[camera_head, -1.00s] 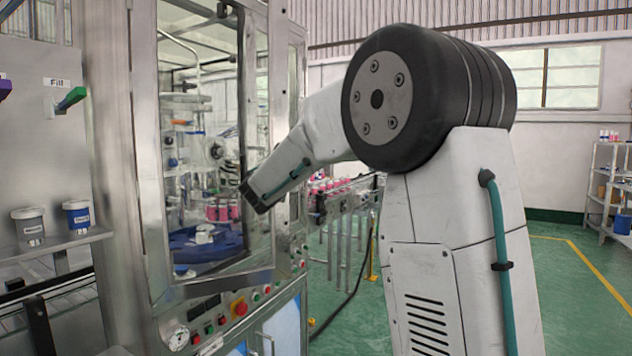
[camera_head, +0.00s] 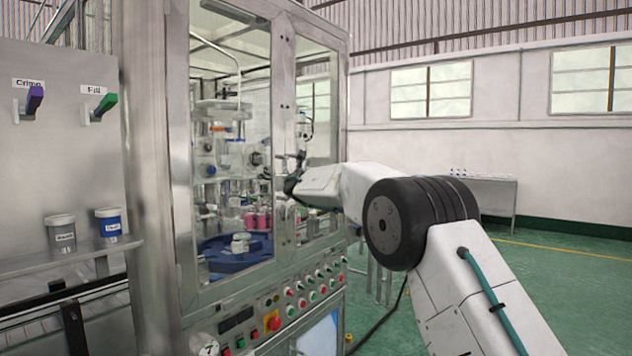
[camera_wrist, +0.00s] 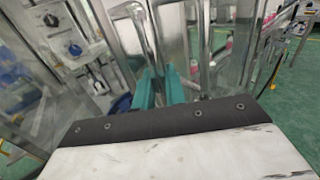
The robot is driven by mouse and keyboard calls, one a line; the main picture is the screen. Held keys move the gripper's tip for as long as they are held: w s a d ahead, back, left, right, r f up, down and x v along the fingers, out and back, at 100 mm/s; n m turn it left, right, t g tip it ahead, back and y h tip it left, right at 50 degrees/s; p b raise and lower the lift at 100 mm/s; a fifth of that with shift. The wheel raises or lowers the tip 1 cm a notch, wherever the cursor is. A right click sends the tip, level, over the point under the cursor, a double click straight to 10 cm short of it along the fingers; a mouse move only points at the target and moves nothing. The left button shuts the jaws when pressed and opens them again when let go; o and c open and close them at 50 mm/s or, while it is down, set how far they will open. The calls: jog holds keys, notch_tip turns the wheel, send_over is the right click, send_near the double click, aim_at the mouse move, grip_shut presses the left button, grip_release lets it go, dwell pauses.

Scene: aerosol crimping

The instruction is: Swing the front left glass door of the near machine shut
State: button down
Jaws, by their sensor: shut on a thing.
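The front left glass door (camera_head: 236,286) of the near machine (camera_head: 148,130) is a clear pane in a metal frame. In the head view it lies about in line with the machine's front; whether a small gap is left I cannot tell. My gripper (camera_head: 291,186) is at the door's right edge, on its outer side. In the wrist view, the teal fingers of my gripper (camera_wrist: 160,88) are close together on a metal part of the door. The exact grip spot is small and partly hidden by the fingers.
A control panel (camera_head: 290,305) with coloured buttons and a red knob sits below the doors. A shelf (camera_head: 75,255) with two small tubs is at the left. A blue turntable (camera_head: 235,258) is inside the machine. Green floor at the right is open.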

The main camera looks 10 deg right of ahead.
jog(key=shift+w+a+r, duration=0.15)
jog(key=shift+w, duration=0.15)
jog(key=shift+a+y, duration=0.1)
jog(key=shift+y, duration=0.3)
jog(key=c, duration=1.6)
grip_release()
jog(key=shift+w, duration=0.1)
jog(key=shift+o, duration=0.3)
jog(key=shift+a, duration=0.2)
jog(key=shift+d, duration=0.1)
jog(key=shift+d, duration=0.1)
jog(key=shift+s, duration=0.4)
jog(key=s, duration=0.7)
jog(key=shift+d, duration=0.45)
